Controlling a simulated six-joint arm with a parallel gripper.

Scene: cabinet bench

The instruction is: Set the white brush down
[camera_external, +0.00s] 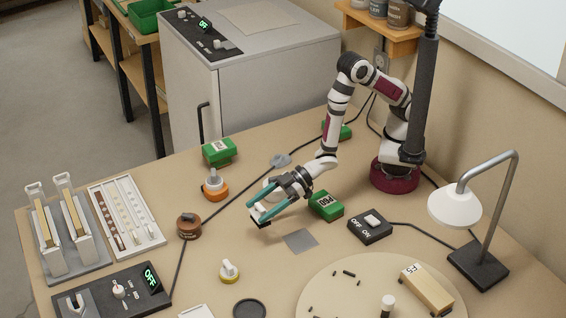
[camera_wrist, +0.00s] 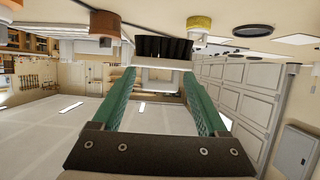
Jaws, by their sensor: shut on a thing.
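My gripper (camera_external: 257,213) has teal fingers and reaches out low over the bench, left of my arm's base. It is shut on the white brush (camera_wrist: 160,64), which spans between the fingertips in the wrist view, with its dark bristles (camera_wrist: 164,46) showing beyond it. In the external view the brush is small and partly hidden by the fingers, its dark part facing down. It looks close above the bench top (camera_external: 215,240); whether it touches is hard to tell.
A grey square (camera_external: 300,241) lies flat right of the gripper. A green box (camera_external: 326,206) and a switch box (camera_external: 370,226) are further right. A brown round container (camera_external: 188,226), an orange-based knob (camera_external: 215,186) and a yellow-based knob (camera_external: 229,271) stand around. Bare bench lies between them.

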